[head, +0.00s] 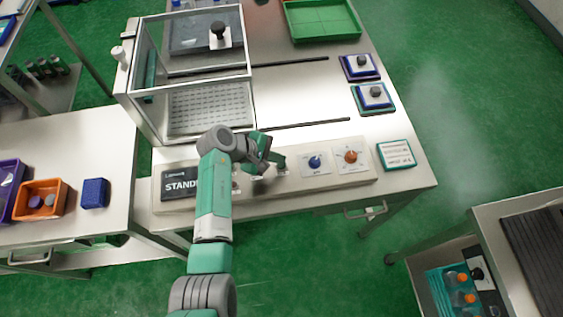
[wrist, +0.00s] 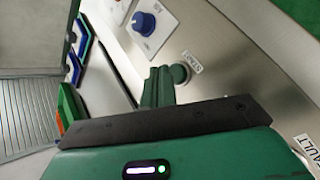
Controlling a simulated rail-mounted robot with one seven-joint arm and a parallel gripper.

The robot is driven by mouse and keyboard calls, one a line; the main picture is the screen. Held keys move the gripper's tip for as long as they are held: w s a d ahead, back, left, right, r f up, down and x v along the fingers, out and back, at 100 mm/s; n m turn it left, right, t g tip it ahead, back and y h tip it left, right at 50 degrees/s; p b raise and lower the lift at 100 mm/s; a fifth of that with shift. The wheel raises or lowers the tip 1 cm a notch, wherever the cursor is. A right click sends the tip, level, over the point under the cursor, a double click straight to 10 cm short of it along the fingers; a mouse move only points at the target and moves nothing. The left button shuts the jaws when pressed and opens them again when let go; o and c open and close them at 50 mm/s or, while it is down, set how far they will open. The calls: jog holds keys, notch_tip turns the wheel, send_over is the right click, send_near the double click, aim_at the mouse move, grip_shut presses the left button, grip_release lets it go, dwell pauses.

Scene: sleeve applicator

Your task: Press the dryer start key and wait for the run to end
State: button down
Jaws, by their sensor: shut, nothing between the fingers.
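My gripper (head: 279,165) is over the panel, between the display and the blue knob. In the wrist view my gripper (wrist: 158,84) is shut and empty, fingertips together. The round start key (wrist: 181,74), greyish green with a "START" label (wrist: 194,62), sits right beside the fingertips. I cannot tell whether they touch it. In the head view my gripper largely hides that area.
A blue knob (head: 315,162) and an orange knob (head: 351,157) stand right of my gripper. A glass-walled chamber (head: 190,85) rises behind. A "FAULT" label (wrist: 310,151) lies at the wrist view's right edge. A green-edged card (head: 396,154) lies at the bench's right.

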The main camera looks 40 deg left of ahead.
dwell(0.7)
jog(key=shift+f, duration=0.4)
jog(key=shift+f+b, duration=0.35)
jog(key=shift+f, duration=0.1)
dwell(0.4)
jog(key=shift+r, duration=0.15)
jog(key=shift+r+p, duration=0.75)
jog(key=shift+p, duration=0.2)
notch_tip(320, 180, up, 5)
jog(key=p, duration=0.5)
jog(key=shift+r, duration=0.1)
